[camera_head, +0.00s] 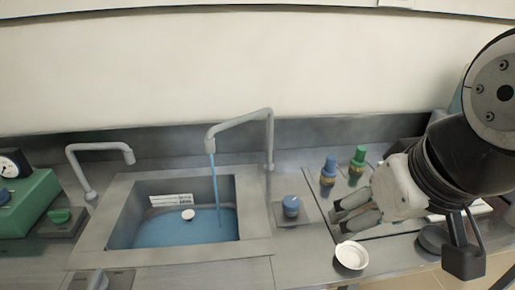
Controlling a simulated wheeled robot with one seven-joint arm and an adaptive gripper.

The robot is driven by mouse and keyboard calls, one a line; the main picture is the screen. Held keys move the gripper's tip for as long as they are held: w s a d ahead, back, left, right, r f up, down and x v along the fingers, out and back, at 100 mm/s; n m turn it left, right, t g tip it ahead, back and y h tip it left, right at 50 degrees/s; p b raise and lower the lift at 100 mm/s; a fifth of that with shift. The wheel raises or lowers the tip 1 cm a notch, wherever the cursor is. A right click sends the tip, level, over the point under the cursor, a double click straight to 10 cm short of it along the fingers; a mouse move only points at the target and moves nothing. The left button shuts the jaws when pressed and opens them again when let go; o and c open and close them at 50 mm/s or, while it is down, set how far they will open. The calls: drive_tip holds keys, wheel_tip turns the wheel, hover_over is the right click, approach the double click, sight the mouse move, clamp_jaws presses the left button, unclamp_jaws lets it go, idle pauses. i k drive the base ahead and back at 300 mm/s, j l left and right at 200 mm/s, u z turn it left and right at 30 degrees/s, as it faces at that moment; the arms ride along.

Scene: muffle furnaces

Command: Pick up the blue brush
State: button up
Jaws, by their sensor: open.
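A small upright blue item with a yellowish band, likely the blue brush (328,172), stands on the steel counter right of the sink. Its bristles cannot be made out. A similar green item (357,161) stands just behind it to the right. My gripper (337,217) is open and empty, its fingers pointing left. In the picture the fingers lie just below the blue item, apart from it. My arm comes in from the right and covers part of the counter there.
A sink (256,248) with water and a running faucet (268,140) is at centre left. A white dish (351,256) lies near the front edge, a dark round piece (433,238) further right. A green box (25,205) stands far left.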

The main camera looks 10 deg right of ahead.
sight(329, 172)
drive_tip(key=i+l+u, duration=0.25)
drive_tip(key=l, duration=0.6)
drive_tip(key=i+l+u, duration=0.1)
drive_tip(key=l+u, duration=0.15)
drive_tip(key=l, duration=0.6)
drive_tip(key=i+l+u, duration=0.1)
drive_tip(key=l+u, duration=0.15)
drive_tip(key=l, duration=0.65)
